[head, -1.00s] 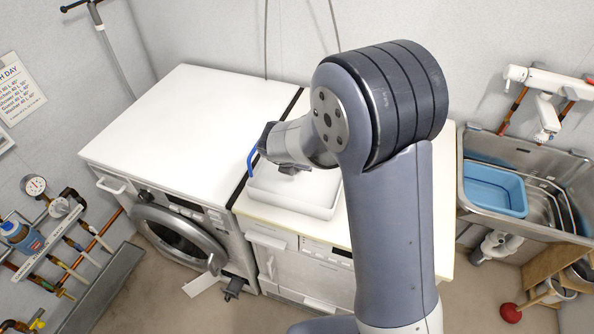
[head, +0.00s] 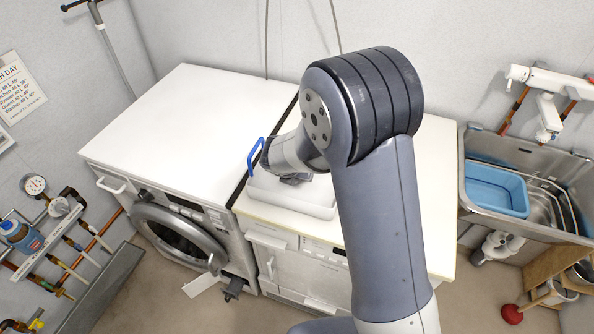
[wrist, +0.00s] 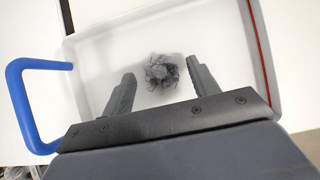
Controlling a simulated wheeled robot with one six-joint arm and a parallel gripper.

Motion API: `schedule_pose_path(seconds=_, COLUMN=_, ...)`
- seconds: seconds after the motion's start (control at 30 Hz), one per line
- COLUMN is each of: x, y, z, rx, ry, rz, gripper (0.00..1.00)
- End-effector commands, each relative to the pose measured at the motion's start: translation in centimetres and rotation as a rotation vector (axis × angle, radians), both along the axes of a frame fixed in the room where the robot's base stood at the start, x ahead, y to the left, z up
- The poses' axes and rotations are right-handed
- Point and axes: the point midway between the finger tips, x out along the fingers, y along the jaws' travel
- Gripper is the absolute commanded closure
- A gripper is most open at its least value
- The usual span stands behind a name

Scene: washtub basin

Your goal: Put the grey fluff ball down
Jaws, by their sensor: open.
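The grey fluff ball (wrist: 161,71) shows in the wrist view as a dark, tangled clump inside a white tray (wrist: 90,88). My gripper (wrist: 161,80) is open, with one finger on each side of the fluff ball and visible gaps between. Whether the ball rests on the tray floor is hard to tell. In the head view the tray (head: 300,205) stands on the right-hand machine's top, and my gripper (head: 294,180) points down into it. The fluff ball is hidden there by my arm.
A blue handle (wrist: 22,100) stands at the tray's left side. The washing machine top (head: 180,120) on the left is clear. A metal sink (head: 500,225) with a blue basin (head: 497,190) is at the right. Pipes (head: 60,245) run along the left wall.

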Motion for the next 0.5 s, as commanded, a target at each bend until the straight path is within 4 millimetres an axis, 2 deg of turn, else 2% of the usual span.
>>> schedule_pose_path(seconds=0.3, x=-0.1, y=0.1, z=0.6, rx=0.001, ry=-0.001, rz=0.000, gripper=0.43)
schedule_pose_path(seconds=0.5, x=-1.5, y=0.6, z=3.0, rx=0.003, ry=-0.004, rz=0.001, gripper=0.43)
